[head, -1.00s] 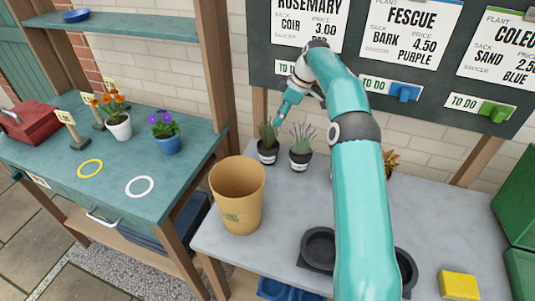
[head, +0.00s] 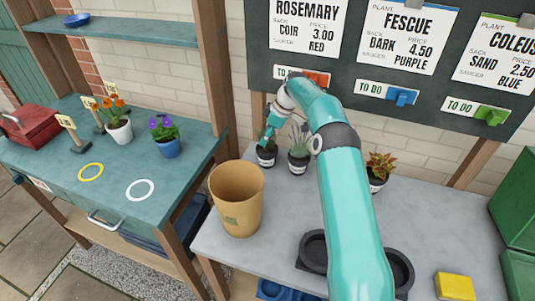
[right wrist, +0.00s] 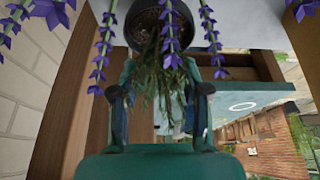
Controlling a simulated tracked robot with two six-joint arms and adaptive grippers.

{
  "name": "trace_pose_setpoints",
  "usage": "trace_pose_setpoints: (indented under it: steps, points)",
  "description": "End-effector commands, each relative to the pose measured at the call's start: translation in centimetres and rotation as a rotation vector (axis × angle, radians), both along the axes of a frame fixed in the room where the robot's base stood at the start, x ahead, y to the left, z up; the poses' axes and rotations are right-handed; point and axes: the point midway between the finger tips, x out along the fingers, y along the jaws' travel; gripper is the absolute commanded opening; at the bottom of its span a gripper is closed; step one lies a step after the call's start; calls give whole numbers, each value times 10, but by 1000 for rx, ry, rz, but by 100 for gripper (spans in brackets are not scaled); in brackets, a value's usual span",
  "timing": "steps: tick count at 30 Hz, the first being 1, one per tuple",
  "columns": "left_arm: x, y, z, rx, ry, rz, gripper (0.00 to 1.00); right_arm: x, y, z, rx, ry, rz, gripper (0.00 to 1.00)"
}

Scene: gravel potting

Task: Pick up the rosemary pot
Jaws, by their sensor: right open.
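The dark pot (head: 267,157) with a white band and a green needle-leaved plant, which looks like the rosemary, stands at the back left of the grey table. My right gripper (head: 268,136) is just above it. In the right wrist view, my open right gripper (right wrist: 160,92) has a finger on either side of the green foliage, and the dark soil-filled pot (right wrist: 137,38) shows beyond the fingertips. The fingers do not visibly close on the pot. The gripper partly hides the plant in the head view. My left gripper is not in view.
A purple-flowered pot (head: 299,164) stands close to the right, its flower stems hanging near my gripper in the wrist view. A red-leaved plant (head: 379,166) is farther right. A tan bucket (head: 236,205) stands in front. A wooden post (head: 217,70) rises at left.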

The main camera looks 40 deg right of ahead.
Motion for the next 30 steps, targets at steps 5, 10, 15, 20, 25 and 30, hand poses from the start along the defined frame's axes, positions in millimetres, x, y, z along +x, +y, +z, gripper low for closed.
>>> trace_pose_setpoints:
  steps: [5,10,15,20,25,30]
  points:
    - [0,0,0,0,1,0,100,0,0,0,0,0,0,28]
    - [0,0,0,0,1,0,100,0,0,0,0,0,0,0]
    - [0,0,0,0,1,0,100,0,0,0,0,0,0,0]
    - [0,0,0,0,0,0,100,0,-1,2,-1,-2,-1,0]
    - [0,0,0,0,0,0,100,0,-1,2,-1,-2,-1,0]
    - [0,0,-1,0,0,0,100,0,-1,10,-2,-4,-2,0]
